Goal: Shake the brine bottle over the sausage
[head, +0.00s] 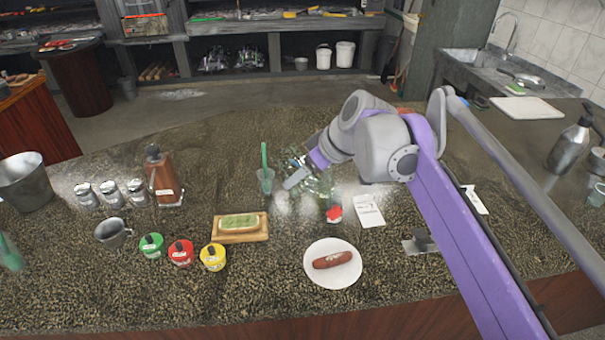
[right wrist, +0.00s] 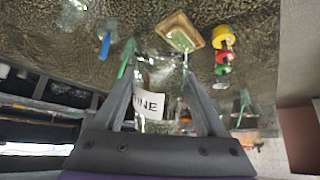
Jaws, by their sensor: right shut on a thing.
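In the right wrist view the gripper (right wrist: 160,85) is shut on the bottle (right wrist: 150,103), whose label reads "INE". The brown sausage (head: 333,260) lies on a white plate (head: 333,282) near the counter's front. The bottle's cap is behind the plate, apart from the sausage. Part of the bottle is blurred against the counter and hidden by the gripper. My left gripper is out of view.
A cup with a green straw (head: 266,181) stands left of the bottle. A white card (head: 369,211) lies right of the bottle.

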